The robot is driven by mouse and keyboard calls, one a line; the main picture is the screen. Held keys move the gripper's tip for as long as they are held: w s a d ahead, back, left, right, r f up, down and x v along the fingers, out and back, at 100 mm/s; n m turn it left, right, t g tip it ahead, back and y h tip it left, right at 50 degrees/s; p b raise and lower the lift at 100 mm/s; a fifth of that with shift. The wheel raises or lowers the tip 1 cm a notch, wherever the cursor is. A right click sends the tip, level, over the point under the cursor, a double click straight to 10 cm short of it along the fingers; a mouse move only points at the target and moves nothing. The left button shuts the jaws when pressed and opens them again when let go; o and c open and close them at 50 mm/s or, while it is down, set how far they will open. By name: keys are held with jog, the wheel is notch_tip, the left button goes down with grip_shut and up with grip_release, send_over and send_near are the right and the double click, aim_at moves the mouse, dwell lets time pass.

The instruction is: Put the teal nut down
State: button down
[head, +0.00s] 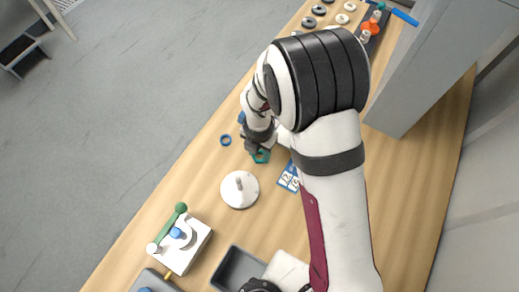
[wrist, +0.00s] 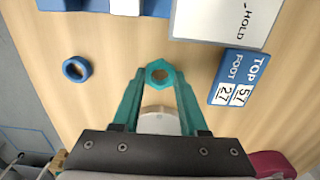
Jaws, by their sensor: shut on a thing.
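The teal nut (head: 261,156) is a six-sided ring with an open centre. In the wrist view the nut (wrist: 158,73) sits between the tips of my gripper (wrist: 158,76), which is shut on it. In the head view my gripper (head: 257,147) points down over the wooden table, with the nut at its tip. Wood shows through the nut's hole. I cannot tell whether the nut touches the table or hangs slightly above it.
A blue ring (head: 226,140) lies left of the nut, and a blue number card (head: 289,177) lies right. A white knobbed disc (head: 240,190) is nearby. A white block with a green lever (head: 180,242) and a dark tray (head: 238,268) stand nearer the front. Several rings (head: 319,10) lie far back.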

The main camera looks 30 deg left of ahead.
jog(key=shift+f, duration=0.1)
jog(key=shift+c, duration=2.2)
grip_release()
notch_tip(320, 180, up, 12)
jog(key=r, duration=0.1)
jog(key=d+r+m, duration=0.4)
jog(key=d+m, duration=0.3)
jog(key=m, duration=0.1)
jog(key=s+d+r+m, duration=0.1)
jog(key=s+d+m, duration=0.3)
jog(key=m, duration=0.7)
jog(key=s+d+r+m+y, duration=0.1)
jog(key=s+d+r+m, duration=0.1)
jog(key=s+d+m, duration=0.2)
jog(key=s+d+r+m, duration=0.1)
jog(key=s+d+m, duration=0.3)
jog(key=d+m, duration=0.5)
jog(key=m, duration=0.9)
jog(key=shift+s+r+m+y, duration=0.3)
jog(key=shift+s+y, duration=0.05)
jog(key=shift+y, duration=0.05)
